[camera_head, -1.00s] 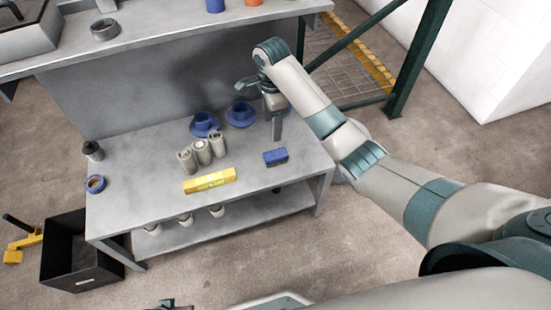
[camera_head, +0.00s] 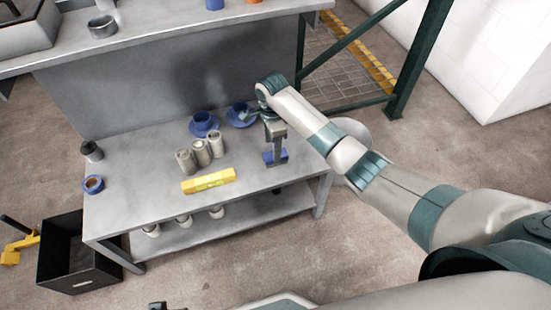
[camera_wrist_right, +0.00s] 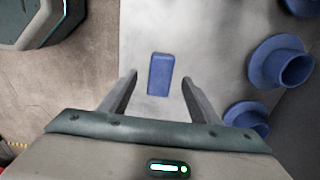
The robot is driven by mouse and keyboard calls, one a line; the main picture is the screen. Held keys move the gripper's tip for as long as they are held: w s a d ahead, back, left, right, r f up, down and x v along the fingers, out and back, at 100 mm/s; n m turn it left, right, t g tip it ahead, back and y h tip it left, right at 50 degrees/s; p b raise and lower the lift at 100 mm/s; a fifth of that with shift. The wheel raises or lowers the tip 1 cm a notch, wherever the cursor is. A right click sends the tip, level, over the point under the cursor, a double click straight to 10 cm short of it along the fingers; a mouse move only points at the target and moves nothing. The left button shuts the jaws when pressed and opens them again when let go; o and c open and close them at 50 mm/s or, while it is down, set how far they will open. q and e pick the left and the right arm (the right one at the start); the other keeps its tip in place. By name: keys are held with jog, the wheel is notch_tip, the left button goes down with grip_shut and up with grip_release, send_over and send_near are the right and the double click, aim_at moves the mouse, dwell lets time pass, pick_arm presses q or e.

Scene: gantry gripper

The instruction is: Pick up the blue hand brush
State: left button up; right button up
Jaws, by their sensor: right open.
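The blue hand brush (camera_head: 283,156) lies on the grey workbench (camera_head: 140,205) near its right end, partly hidden behind my right gripper (camera_head: 275,160) in the head view. In the right wrist view the brush (camera_wrist_right: 160,75) shows as a blue block, lying between and a little beyond the two fingertips. My right gripper (camera_wrist_right: 159,80) is open and empty there, with a finger on each side of the brush's line. It points down and appears to be above the brush; the exact height is hard to tell.
A blue tape roll (camera_head: 93,184) and a dark-capped bottle (camera_head: 92,151) are at the left end. A black crate (camera_head: 75,260) stands on the floor.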

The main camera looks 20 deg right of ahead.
pick_arm(q)
jog(key=shift+r, duration=0.4)
pick_arm(e)
jog(key=shift+f, duration=0.65)
jog(key=shift+f, duration=0.45)
notch_tip(320, 180, down, 3)
jog(key=shift+f+b, duration=0.1)
jog(key=shift+b, duration=0.45)
jog(key=shift+f, duration=0.6)
pick_arm(q)
jog(key=shift+w+d+r+t, duration=0.1)
jog(key=shift+d+r+t, duration=0.3)
jog(key=shift+d+r, duration=0.15)
jog(key=shift+a, duration=0.1)
pick_arm(e)
jog(key=shift+c, duration=0.6)
jog(key=c, duration=1.1)
jog(key=shift+w+r, duration=0.1)
jog(key=shift+r, duration=0.05)
jog(key=shift+c, duration=0.2)
